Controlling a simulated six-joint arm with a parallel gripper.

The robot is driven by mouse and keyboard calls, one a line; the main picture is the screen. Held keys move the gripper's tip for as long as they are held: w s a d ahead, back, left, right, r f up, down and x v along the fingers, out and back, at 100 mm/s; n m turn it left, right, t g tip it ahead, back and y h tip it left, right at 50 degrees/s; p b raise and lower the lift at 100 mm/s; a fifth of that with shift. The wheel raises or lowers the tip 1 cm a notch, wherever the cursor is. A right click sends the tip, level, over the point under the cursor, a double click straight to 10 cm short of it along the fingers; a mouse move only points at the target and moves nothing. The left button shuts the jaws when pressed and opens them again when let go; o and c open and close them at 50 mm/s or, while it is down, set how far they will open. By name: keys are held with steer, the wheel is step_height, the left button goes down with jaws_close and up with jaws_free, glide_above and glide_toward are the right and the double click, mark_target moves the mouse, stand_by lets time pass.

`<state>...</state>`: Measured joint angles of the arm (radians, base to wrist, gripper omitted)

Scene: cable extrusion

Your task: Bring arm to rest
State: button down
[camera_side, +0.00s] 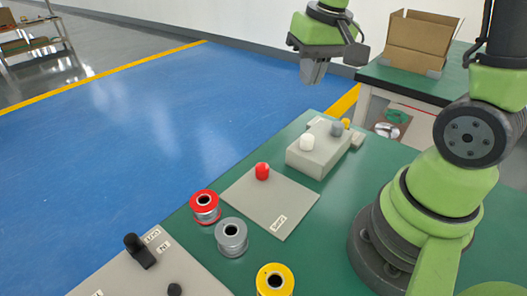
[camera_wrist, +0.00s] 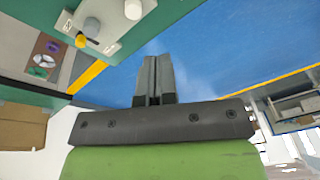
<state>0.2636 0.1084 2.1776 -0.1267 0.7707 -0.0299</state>
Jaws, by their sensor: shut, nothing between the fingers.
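My gripper (camera_side: 314,72) is raised above the far end of the green table (camera_side: 340,205), with its fingers pointing down. It is shut and empty, and it touches nothing. In the wrist view its two dark fingers (camera_wrist: 155,80) lie side by side against the blue floor. The green table edge also shows at the upper part of the wrist view.
A grey block (camera_side: 318,158) with white, grey and yellow knobs stands below my gripper. A grey plate (camera_side: 270,205) carries a red knob (camera_side: 262,171). Red (camera_side: 205,207), grey (camera_side: 231,237) and yellow (camera_side: 274,281) spools stand nearer. A cardboard box (camera_side: 420,42) sits behind.

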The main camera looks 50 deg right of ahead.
steer(key=s+a+r+n+t+y, duration=0.1)
steer(key=s+a+r+t+y, duration=0.1)
steer(key=s+a+r+t, duration=0.3)
steer(key=shift+s+a+r+n, duration=0.3)
steer(key=shift+s+a+r, duration=1.5)
steer(key=shift+s, duration=0.85)
